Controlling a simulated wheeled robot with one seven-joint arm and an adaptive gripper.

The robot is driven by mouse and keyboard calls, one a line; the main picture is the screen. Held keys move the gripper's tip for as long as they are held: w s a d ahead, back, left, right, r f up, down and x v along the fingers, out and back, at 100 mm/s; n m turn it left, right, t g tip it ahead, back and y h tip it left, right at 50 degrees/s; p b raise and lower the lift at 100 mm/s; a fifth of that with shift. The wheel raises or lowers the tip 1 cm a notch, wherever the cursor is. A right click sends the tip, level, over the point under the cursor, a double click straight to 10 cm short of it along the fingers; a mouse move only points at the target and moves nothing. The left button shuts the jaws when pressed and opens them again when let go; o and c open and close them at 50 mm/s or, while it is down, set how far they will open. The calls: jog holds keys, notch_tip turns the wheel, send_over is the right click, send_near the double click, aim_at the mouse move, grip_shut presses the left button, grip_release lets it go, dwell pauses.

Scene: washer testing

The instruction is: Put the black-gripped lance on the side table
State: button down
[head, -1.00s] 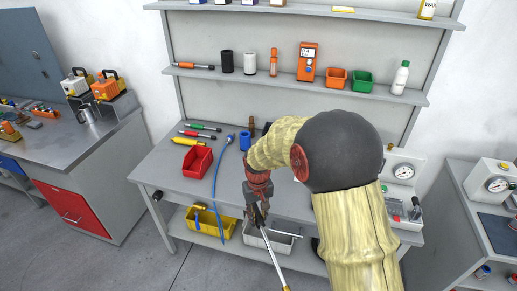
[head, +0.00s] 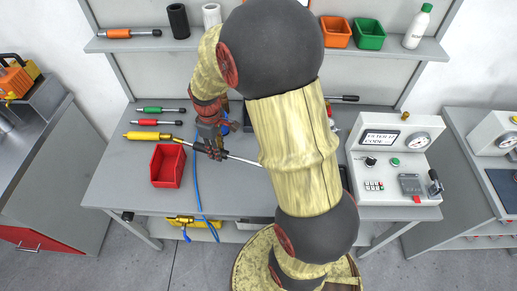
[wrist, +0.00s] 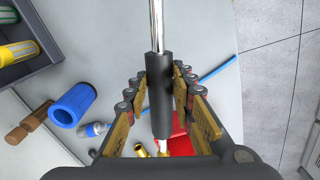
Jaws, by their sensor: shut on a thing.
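The black-gripped lance shows in the wrist view, its black grip (wrist: 158,95) between my fingers and its bright metal tube running away from me. In the head view its thin silver tube (head: 243,160) points right from my gripper (head: 212,153) and passes behind my arm. My gripper, also in the wrist view (wrist: 160,100), is shut on the black grip, over the workbench. A brass fitting (wrist: 162,151) shows at the near end. Which surface is the side table is unclear: a grey table (head: 462,150) stands at right, a steel-topped bench (head: 25,150) at left.
A yellow-handled tool (head: 150,136) and red bin (head: 168,166) lie close left of my gripper. A blue hose (head: 196,185) crosses the workbench (head: 120,185). A gauge box (head: 395,160) fills its right end. The wrist view shows a blue cylinder (wrist: 73,105) and grey tray (wrist: 30,62).

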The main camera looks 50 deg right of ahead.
jog(key=s+d+n, duration=0.2)
jog(key=s+d, duration=0.1)
jog(key=s, duration=0.3)
jog(key=s+d+n, duration=0.3)
jog(key=s, duration=0.4)
jog(key=s+d+n, duration=0.2)
jog(key=s+d, duration=0.1)
jog(key=s, duration=0.4)
jog(key=shift+s+d+r+n+b, duration=0.1)
jog(key=shift+d+r+n+b, duration=0.2)
jog(key=shift+n, duration=0.1)
jog(key=w+d+f+b, duration=0.1)
jog(key=w+f, duration=0.2)
jog(key=w, duration=0.1)
jog(key=w+d+f+b, duration=0.1)
jog(key=w+d+f, duration=0.1)
jog(key=w+f, duration=0.1)
jog(key=w+d+f+b, duration=0.2)
jog(key=w+f, duration=0.1)
jog(key=w, duration=0.2)
jog(key=shift+d+f, duration=0.2)
jog(key=shift+d, duration=0.05)
jog(key=shift+w+d+f, duration=0.1)
jog(key=shift+w+f, duration=0.2)
jog(key=shift+f, duration=0.1)
jog(key=shift+f+b, duration=0.8)
jog(key=shift+f, duration=0.6)
